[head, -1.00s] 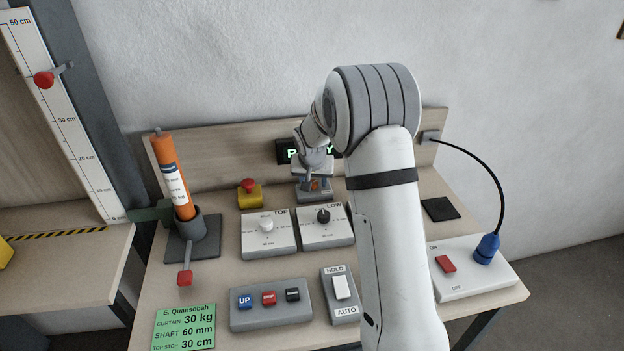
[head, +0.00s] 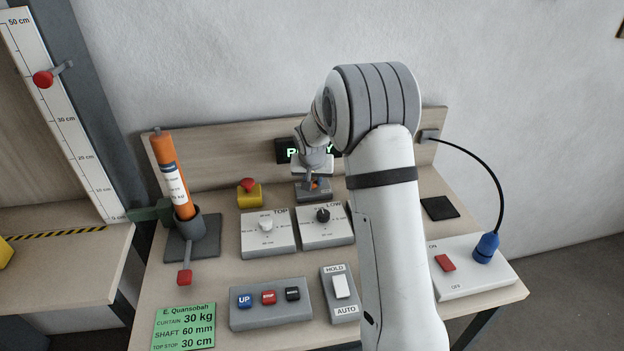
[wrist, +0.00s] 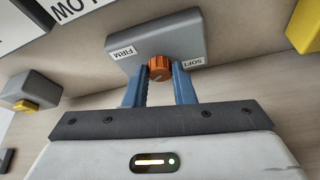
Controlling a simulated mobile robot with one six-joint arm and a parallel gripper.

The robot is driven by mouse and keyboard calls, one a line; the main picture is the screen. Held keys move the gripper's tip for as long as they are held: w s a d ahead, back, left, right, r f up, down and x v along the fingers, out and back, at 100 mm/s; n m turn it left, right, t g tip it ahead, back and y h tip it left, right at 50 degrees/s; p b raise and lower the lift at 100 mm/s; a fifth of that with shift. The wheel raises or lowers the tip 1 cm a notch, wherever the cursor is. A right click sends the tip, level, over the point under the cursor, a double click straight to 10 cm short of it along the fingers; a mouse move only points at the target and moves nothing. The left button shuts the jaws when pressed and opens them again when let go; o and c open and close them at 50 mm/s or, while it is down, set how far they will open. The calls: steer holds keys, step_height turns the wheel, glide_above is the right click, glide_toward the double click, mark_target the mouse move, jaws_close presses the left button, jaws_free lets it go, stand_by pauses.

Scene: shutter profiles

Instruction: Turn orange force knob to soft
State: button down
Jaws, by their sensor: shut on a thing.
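The orange force knob (wrist: 159,68) sits on the front of a grey box (wrist: 165,38) in the wrist view. The box has a FIRM label (wrist: 122,53) on the left and a SOFT label (wrist: 193,63) on the right. My gripper (wrist: 160,75) has its blue fingers closed on the knob, one on each side. The knob's pointer is too small to read. In the head view, my gripper (head: 312,183) is at the grey box (head: 313,195) near the backboard, and only a speck of orange shows there.
The LOW dial panel (head: 325,236) and TOP dial panel (head: 267,242) stand just in front of the box. A red-topped yellow button (head: 249,194) is to its left. A dark display (head: 284,151) is behind, partly hidden by my arm. A black pad (head: 440,208) lies to the right.

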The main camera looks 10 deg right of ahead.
steer(key=n+y, duration=0.1)
steer(key=n, duration=0.1)
steer(key=shift+d+n, duration=0.15)
steer(key=shift+n, duration=0.15)
steer(key=n+b, duration=0.1)
steer(key=n+y+b, duration=0.1)
steer(key=shift+d+f+n, duration=0.1)
steer(key=shift+f+n, duration=0.2)
steer(key=shift+f, duration=0.05)
steer(key=n+y+b, duration=0.1)
steer(key=n+b, duration=0.1)
steer(key=b, duration=0.2)
steer(key=shift+w+d+n, duration=0.1)
steer(key=shift+n, duration=0.3)
steer(key=n+b, duration=0.1)
steer(key=b, duration=0.1)
steer(key=n+y+b, duration=0.1)
steer(key=n+b, duration=0.1)
steer(key=shift+r+n+g, duration=0.3)
steer(key=shift+g, duration=0.1)
steer(key=c, duration=1.2)
jaws_free()
